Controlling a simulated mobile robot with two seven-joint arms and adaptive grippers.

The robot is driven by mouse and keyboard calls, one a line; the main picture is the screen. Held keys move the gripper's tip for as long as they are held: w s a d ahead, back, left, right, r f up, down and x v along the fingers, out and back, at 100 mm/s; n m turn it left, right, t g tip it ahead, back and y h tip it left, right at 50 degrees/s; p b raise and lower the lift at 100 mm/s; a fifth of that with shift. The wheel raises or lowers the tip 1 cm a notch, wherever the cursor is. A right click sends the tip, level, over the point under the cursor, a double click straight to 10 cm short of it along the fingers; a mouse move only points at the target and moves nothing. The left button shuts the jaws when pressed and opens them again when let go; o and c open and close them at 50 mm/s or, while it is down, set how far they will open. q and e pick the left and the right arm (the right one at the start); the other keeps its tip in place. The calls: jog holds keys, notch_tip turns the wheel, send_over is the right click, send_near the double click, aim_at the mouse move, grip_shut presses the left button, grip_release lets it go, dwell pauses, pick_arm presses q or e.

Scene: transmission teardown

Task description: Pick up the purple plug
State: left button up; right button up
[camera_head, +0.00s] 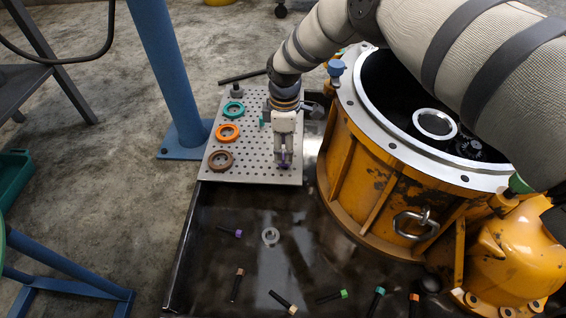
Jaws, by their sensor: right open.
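My right gripper (283,153) points down over the right part of a perforated grey plate (247,172). Its fingers are open. A small purple piece (284,166), seemingly the purple plug, shows at the fingertips, low over or on the plate. The fingers hide part of it, and I cannot tell whether they touch it. A dark bolt with a purple head (238,233) lies apart in the dark tray below the plate. My left gripper is not in view.
Green (234,104), orange (227,127) and brown (221,153) rings sit on the plate's left side. A yellow housing (365,185) stands close on the right, under my right arm. A blue post (165,70) stands left. Several coloured-head bolts and a metal ring (270,237) lie in the tray (205,262).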

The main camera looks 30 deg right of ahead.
notch_tip(320, 180, down, 4)
jog(key=shift+r+b, duration=0.15)
jog(key=shift+b, duration=0.4)
jog(key=shift+r, duration=0.15)
grip_shut()
